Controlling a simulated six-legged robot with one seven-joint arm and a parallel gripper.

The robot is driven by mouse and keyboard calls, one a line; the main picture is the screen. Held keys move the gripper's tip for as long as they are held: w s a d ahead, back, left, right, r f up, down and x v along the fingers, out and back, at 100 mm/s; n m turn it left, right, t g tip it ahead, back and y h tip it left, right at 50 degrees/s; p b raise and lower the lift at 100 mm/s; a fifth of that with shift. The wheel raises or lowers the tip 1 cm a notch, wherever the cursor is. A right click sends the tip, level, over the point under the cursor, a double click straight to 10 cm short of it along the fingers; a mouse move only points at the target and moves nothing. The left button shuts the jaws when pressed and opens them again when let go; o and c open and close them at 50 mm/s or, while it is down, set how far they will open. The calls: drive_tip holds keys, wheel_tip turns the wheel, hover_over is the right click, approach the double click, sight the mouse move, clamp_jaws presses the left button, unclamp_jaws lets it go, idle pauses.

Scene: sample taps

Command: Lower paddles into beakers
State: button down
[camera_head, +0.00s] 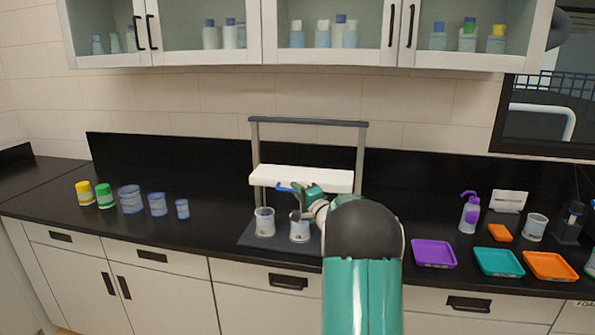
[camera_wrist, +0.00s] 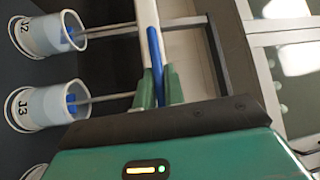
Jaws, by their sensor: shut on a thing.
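The stirrer stand has a white crossbar (camera_head: 300,179) with a blue handle (camera_head: 284,186) along its front. My gripper (camera_wrist: 161,88) is shut on this blue handle (camera_wrist: 156,48) in the wrist view. Beakers J2 (camera_wrist: 40,34) and J3 (camera_wrist: 38,107) show there, each with a thin rod running from the bar to a blue paddle at its mouth. The paddles (camera_wrist: 71,103) appear just inside the rims; exact depth is hard to tell. A third beaker (camera_wrist: 35,173) is cut off at the edge. In the head view, two beakers (camera_head: 264,224) show on the stand's base; my arm hides the rest.
Several lidded jars and blue containers (camera_head: 130,199) stand at the left of the black counter. Purple (camera_head: 434,254), teal (camera_head: 498,263) and orange (camera_head: 550,267) trays, a wash bottle (camera_head: 470,215) and a white beaker (camera_head: 535,228) are at the right. Wall cabinets hang above.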

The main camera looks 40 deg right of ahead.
drive_tip(key=shift+f, duration=0.95)
drive_tip(key=c, duration=1.5)
unclamp_jaws()
drive_tip(key=shift+r, duration=0.1)
drive_tip(key=s, duration=0.4)
drive_tip(key=s+a+f, duration=0.1)
drive_tip(key=s, duration=0.8)
drive_tip(key=shift+s+a+f, duration=0.3)
drive_tip(key=shift+s+f, duration=0.05)
drive_tip(key=shift+f, duration=0.05)
